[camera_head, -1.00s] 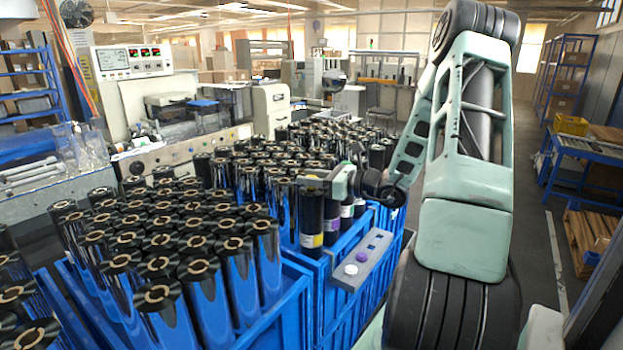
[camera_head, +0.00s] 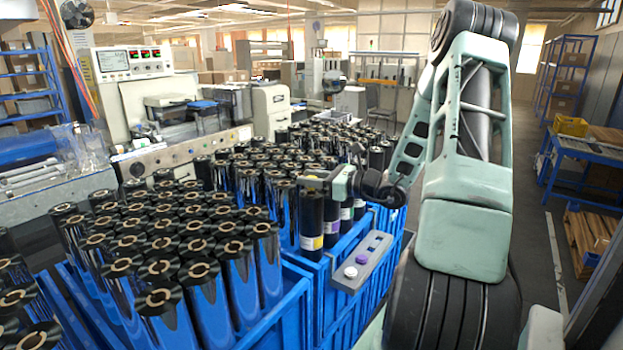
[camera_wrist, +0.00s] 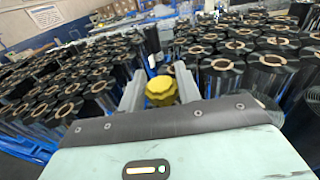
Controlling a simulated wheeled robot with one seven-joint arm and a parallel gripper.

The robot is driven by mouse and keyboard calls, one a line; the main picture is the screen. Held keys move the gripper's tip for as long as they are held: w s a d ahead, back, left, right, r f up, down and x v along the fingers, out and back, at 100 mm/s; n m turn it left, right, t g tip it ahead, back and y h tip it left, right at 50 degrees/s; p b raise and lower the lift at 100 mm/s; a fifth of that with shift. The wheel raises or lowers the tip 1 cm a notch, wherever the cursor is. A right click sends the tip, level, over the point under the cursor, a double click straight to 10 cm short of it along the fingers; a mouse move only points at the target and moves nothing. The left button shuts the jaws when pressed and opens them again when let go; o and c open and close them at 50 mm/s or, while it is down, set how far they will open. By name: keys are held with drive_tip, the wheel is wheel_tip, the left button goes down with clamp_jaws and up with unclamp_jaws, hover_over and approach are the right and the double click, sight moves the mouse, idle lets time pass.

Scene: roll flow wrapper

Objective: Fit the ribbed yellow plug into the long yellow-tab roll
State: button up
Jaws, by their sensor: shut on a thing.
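My gripper (camera_wrist: 160,91) is shut on the yellow plug (camera_wrist: 161,92), which shows between its two fingers in the wrist view. In the head view my gripper (camera_head: 314,183) is right over the top of the yellow-tab roll (camera_head: 312,218), a black upright roll with a yellow label low on its side. The fingers hide the plug and the roll's top end there, so I cannot tell whether the plug touches or enters the core.
A grey holder (camera_head: 374,250) with a white plug (camera_head: 350,271) and a purple plug (camera_head: 362,260) sits on the blue crate edge. Rolls with purple and white labels stand right of the yellow-tab roll. Dense black rolls (camera_head: 160,268) fill the crates at left and behind.

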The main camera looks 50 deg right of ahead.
drive_tip(key=shift+r, duration=0.1)
idle(0.3)
drive_tip(key=shift+r+p, duration=0.65)
drive_tip(key=shift+r, duration=0.05)
drive_tip(key=shift+f+b, duration=0.85)
drive_tip(key=shift+f, duration=0.4)
idle(0.9)
drive_tip(key=o, duration=0.7)
drive_tip(key=shift+c, duration=0.2)
